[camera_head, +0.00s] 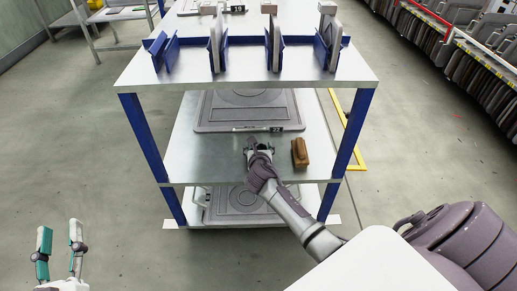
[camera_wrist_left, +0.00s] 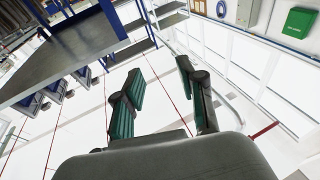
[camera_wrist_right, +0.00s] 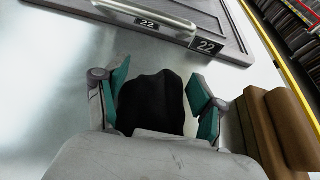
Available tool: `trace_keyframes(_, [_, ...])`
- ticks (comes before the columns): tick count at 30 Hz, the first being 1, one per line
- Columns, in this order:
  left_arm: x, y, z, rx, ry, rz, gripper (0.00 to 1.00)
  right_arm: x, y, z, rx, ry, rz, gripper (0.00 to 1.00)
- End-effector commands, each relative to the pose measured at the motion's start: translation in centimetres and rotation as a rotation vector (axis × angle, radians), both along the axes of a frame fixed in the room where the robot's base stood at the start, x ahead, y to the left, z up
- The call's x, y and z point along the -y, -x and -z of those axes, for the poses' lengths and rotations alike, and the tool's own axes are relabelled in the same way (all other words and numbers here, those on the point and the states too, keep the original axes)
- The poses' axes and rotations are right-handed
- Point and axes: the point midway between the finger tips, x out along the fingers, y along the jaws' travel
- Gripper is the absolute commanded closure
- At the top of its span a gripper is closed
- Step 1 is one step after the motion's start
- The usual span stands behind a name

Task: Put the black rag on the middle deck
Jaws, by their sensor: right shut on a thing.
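The black rag (camera_wrist_right: 155,103) is between the fingers of my right gripper (camera_wrist_right: 158,95) in the right wrist view, a dark rounded bundle. My right gripper (camera_head: 260,147) is shut on it, over the front part of the middle deck (camera_head: 205,160) in the head view. In that view the rag is too small and covered to make out clearly. Whether it touches the deck surface I cannot tell. My left gripper (camera_head: 60,240) is open and empty at the lower left, away from the cart, and shows the same in the left wrist view (camera_wrist_left: 160,95).
The top deck (camera_head: 180,83) with blue holders overhangs the back. The deck's left front is bare.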

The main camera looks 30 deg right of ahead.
Motion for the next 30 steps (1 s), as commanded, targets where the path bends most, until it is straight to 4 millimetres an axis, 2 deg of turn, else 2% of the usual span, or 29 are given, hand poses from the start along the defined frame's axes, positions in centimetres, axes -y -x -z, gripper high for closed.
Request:
trace_keyframes(6, [0.0, 0.0, -0.1, 0.006, 0.001, 0.0, 0.6, 0.0, 0.0, 0.2, 0.0, 0.0, 0.0, 0.6])
trace_keyframes(7, [0.0, 0.0, -0.1, 0.007, 0.002, 0.0, 0.6, 0.0, 0.0, 0.1, 0.0, 0.0, 0.0, 0.26])
trace_keyframes(11, [0.0, 0.0, -0.1, 0.006, 0.001, 0.0, 0.6, 0.0, 0.0, 0.1, 0.0, 0.0, 0.0, 0.06])
trace_keyframes(23, [0.0, 0.0, 0.0, -0.006, -0.001, -0.001, 0.6, -0.1, 0.1, -0.2, 0.0, 0.0, -0.001, 0.06])
trace_keyframes(30, [-0.5, -0.1, 3.5, -0.223, -0.058, -0.013, 0.6, -1.0, 1.7, -1.1, -0.001, 0.002, -0.001, 0.06])
